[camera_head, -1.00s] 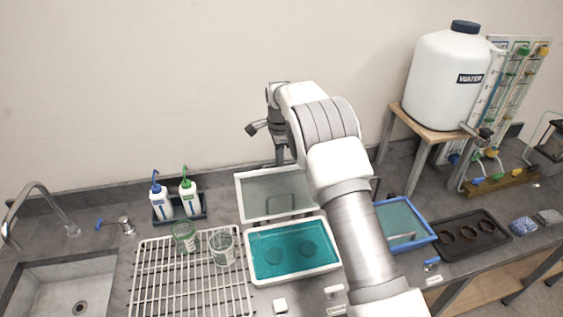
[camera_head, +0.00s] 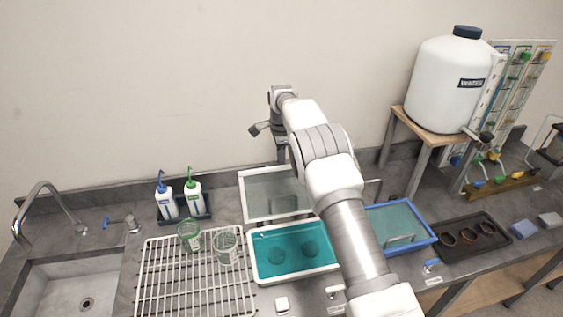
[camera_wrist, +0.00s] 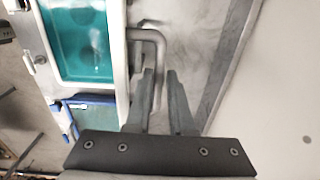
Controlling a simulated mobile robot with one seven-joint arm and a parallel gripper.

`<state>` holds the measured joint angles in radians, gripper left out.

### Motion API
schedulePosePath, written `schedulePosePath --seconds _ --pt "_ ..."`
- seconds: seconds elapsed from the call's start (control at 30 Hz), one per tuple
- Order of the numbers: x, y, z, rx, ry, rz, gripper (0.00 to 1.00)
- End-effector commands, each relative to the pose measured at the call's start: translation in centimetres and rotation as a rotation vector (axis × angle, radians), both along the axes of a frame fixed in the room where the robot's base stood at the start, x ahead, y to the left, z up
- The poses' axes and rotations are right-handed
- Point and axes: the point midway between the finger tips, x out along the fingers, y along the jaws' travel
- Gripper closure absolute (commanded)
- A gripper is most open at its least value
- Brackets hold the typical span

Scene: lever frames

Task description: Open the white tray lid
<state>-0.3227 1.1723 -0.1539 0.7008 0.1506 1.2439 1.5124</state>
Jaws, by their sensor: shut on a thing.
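The white tray (camera_head: 258,281) holds teal liquid with two dark round shapes in it; it also shows in the wrist view (camera_wrist: 113,40). Its lid (camera_head: 243,195), a white frame with a grey-green see-through panel, stands raised at the tray's back edge, tilted toward the wall. The tray's top is uncovered.
A wire rack (camera_head: 165,278) with two green-marked beakers (camera_head: 227,247) stands left of the tray. Two wash bottles (camera_head: 166,202) are behind it. A blue-framed tray (camera_head: 428,240) and a black tray (camera_head: 494,251) lie to the right. The wall (camera_head: 120,90) is close behind.

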Motion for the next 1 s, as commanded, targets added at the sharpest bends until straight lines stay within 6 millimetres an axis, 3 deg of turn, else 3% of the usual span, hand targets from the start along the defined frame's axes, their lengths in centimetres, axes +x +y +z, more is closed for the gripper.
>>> schedulePosePath --seconds 0.03,0.07,0.2,0.83,1.0 --pt "0.8 0.3 0.2 0.009 -0.034 0.002 1.0" --pt "0.8 0.3 0.3 0.009 -0.034 0.002 0.77" --pt "0.8 0.3 0.3 0.009 -0.034 0.002 0.55" --pt "0.7 0.2 0.5 0.008 -0.032 0.001 0.55" --pt "0.7 0.2 2.2 0.009 -0.036 0.001 0.55"
